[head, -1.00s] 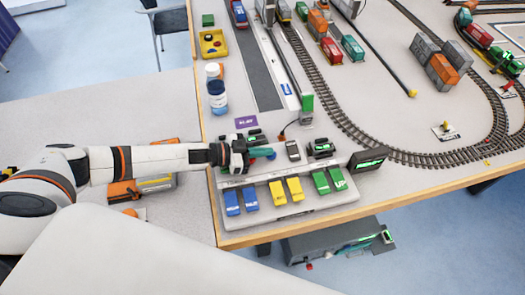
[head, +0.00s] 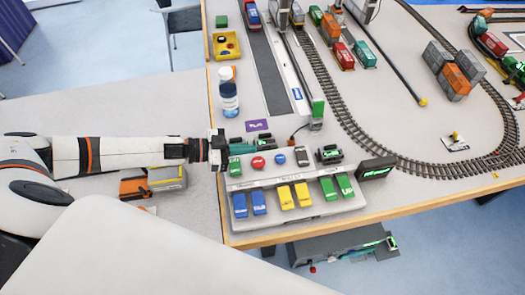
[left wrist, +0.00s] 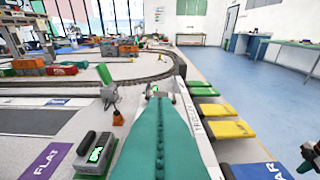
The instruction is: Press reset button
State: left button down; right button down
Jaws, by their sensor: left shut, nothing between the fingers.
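The control panel (head: 262,184) stands at the table's front edge. Its upper row has a round red button (head: 258,163), a round blue button (head: 280,159) and a grey switch (head: 302,156). I cannot read which is the reset button. My left gripper (head: 235,143) is at the panel's back left corner, left of the red button and apart from it. Its teal fingers (left wrist: 157,125) are shut and empty in the left wrist view, hiding part of the panel.
Blue, yellow (head: 294,196) and green keys line the panel's front. A white-and-blue bottle (head: 229,95) stands behind my gripper.

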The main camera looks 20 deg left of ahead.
pick_arm(q)
jog(key=shift+v, duration=1)
jog(key=shift+d, duration=0.1)
dwell(0.5)
